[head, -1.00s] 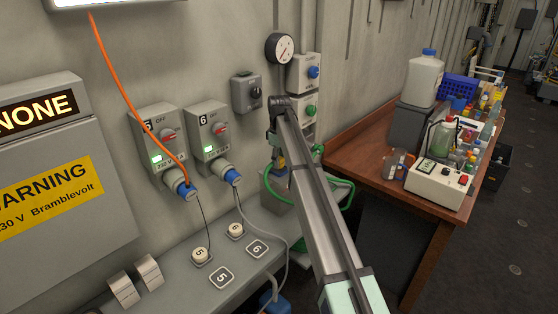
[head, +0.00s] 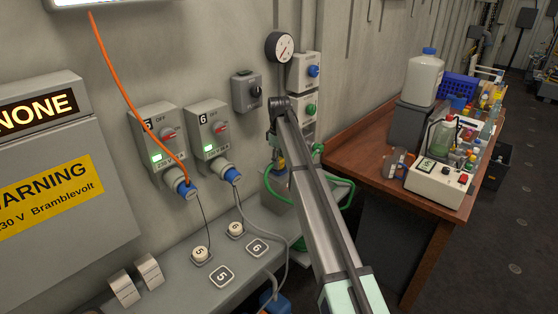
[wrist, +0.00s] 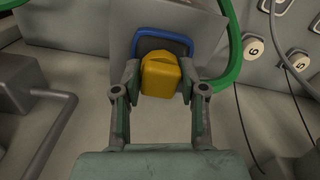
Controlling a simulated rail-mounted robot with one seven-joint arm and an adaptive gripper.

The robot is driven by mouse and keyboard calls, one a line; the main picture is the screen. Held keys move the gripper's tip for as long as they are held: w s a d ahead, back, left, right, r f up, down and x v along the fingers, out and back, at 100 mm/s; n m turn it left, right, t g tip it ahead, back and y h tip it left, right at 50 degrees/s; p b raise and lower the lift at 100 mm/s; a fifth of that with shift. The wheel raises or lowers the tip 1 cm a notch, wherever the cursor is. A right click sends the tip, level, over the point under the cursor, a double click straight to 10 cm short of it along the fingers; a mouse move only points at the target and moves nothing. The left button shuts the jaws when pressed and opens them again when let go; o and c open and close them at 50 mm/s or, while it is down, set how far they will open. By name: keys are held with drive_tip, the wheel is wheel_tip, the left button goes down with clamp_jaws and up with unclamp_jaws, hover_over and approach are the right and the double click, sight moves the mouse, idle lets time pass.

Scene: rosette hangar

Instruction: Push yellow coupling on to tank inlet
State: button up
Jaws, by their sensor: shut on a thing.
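The yellow coupling (wrist: 160,75) is between the fingers of my gripper (wrist: 159,82) in the wrist view, and the gripper is shut on it. A blue-rimmed dark inlet (wrist: 147,45) on a grey tank face (wrist: 198,27) lies directly behind the coupling. The coupling overlaps the inlet's lower part in this view, and I cannot tell whether the two touch. In the head view my arm covers most of this area. The grey tank (head: 272,188) shows beside the arm.
A green hose (wrist: 232,50) curves right of the tank and also shows in the head view (head: 347,195). Grey pipework (wrist: 45,95) stands at left in the wrist view. Numbered buttons and thin cables are at right. A wooden bench (head: 370,143) with bottles stands right of my arm.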

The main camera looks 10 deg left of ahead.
drive_tip(key=shift+f, duration=0.1)
drive_tip(key=o, duration=1.1)
drive_tip(key=shift+o, duration=0.2)
wheel_tip(320, 180, up, 12)
